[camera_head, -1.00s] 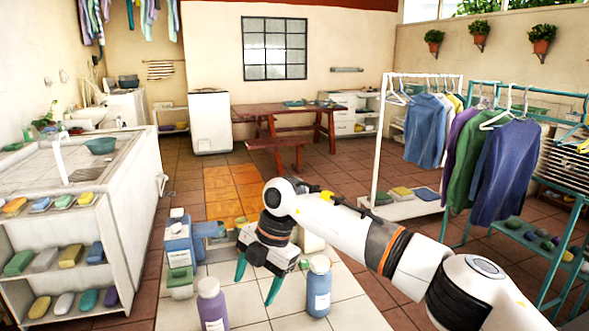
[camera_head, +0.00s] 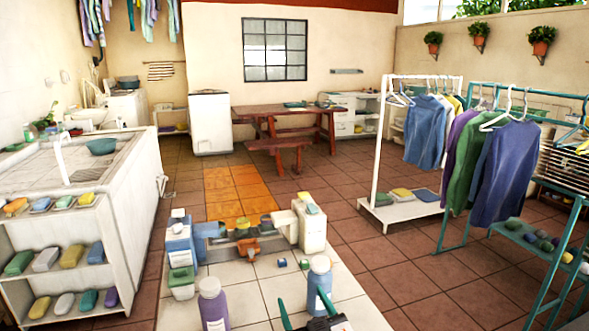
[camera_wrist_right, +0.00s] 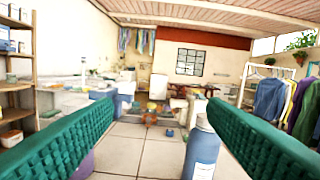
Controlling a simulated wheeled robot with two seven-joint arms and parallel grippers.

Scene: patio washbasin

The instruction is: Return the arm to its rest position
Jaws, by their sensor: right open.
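My right gripper (camera_head: 304,312) shows at the bottom edge of the head view, with its teal fingers pointing up and apart. In the right wrist view the two green textured fingers (camera_wrist_right: 160,110) stand wide apart with nothing held between them. A blue bottle with a grey cap (camera_head: 319,287) stands on the tiled counter just beyond the fingers. It also shows in the right wrist view, partly beside the right finger. A purple bottle (camera_head: 213,306) stands to the left of the gripper. My left gripper is not in view.
The tiled counter (camera_head: 262,292) holds a blue container (camera_head: 179,246), a green-and-white box (camera_head: 181,283), a white jug (camera_head: 312,228) and small blocks at its far side. A white washbasin unit (camera_head: 130,195) stands left. Clothes racks (camera_head: 377,150) stand right. The middle floor is open.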

